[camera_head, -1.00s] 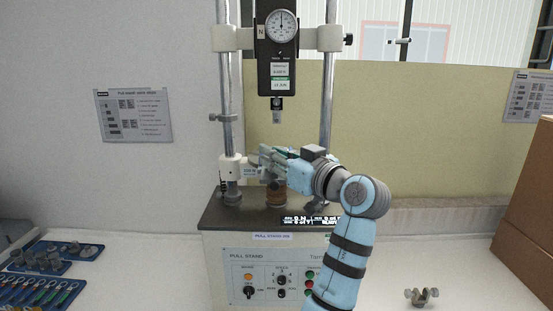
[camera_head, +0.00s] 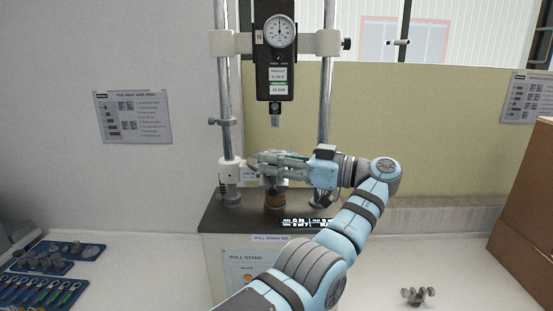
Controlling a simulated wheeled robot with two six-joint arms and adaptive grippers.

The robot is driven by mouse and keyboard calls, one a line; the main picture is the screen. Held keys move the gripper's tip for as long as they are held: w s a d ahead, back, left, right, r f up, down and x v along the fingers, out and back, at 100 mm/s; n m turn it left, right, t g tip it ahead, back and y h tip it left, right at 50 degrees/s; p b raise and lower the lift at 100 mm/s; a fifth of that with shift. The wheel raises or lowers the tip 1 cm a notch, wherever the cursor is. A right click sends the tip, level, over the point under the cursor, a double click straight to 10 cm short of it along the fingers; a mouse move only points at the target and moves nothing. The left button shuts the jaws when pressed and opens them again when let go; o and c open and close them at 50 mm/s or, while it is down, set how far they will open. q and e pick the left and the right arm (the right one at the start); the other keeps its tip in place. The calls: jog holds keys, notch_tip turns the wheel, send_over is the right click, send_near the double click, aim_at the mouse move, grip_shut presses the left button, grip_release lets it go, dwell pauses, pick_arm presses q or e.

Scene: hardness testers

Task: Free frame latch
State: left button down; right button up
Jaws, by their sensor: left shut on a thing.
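A pull stand (camera_head: 225,215) carries two metal posts. A white block (camera_head: 229,172) sits low on the left post, and the latch appears to be at its right side, mostly hidden by my gripper. My left gripper (camera_head: 258,162) lies level just right of this block, its fingers pointing left. It is shut on a small part there, likely the frame latch; the fingers cover it, so its shape and position cannot be told. My right gripper is not in view.
A force gauge (camera_head: 275,60) hangs above my gripper on a white crosshead. Tool trays (camera_head: 60,252) lie at left, a small metal clamp (camera_head: 418,297) at right. A brown box (camera_head: 525,200) stands far right.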

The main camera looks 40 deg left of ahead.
pick_arm(q)
jog(key=c, duration=1.6)
grip_release()
jog(key=shift+o, duration=0.7)
jog(key=shift+s+a, duration=0.1)
jog(key=shift+a, duration=0.1)
jog(key=shift+d+f, duration=0.1)
jog(key=shift+d, duration=0.05)
